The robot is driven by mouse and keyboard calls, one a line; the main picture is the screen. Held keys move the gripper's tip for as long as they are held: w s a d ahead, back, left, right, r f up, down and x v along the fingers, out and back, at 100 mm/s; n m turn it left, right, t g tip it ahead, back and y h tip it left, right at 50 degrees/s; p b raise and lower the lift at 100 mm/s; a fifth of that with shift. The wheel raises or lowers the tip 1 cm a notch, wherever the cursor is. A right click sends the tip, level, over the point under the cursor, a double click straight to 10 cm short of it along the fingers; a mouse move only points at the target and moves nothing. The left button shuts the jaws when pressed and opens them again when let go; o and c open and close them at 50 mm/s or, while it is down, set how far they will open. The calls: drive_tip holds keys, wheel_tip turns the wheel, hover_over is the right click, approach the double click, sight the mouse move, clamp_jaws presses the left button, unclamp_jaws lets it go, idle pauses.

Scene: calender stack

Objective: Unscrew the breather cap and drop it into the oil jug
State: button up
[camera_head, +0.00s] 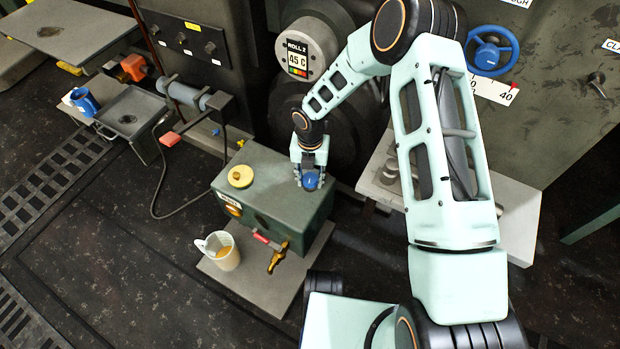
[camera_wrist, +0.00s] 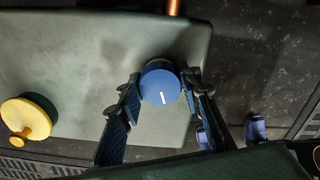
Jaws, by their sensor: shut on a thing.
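The breather cap, a round blue knob with a white line (camera_wrist: 160,88), is at the right end of the green tank's top (camera_head: 270,180). My gripper (camera_head: 309,172) points down over it and is shut on it, one finger on each side in the wrist view. I cannot tell whether the cap sits on its seat or is slightly raised. The oil jug (camera_head: 226,262), white with a handle and amber liquid inside, stands open on the grey base plate in front of the tank, left of the brass tap. The jug is not visible in the wrist view.
A yellow cap (camera_head: 240,176) is on the tank's left end, also in the wrist view (camera_wrist: 30,118). A grey tray with a blue cup (camera_head: 84,101) stands at far left. Open floor lies at lower left.

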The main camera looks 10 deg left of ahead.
drive_tip(key=shift+r+p, duration=0.45)
drive_tip(key=shift+r, duration=0.3)
drive_tip(key=shift+r, duration=0.2)
drive_tip(key=shift+r+p, duration=2)
drive_tip(key=shift+r, duration=0.35)
drive_tip(key=shift+r, duration=0.1)
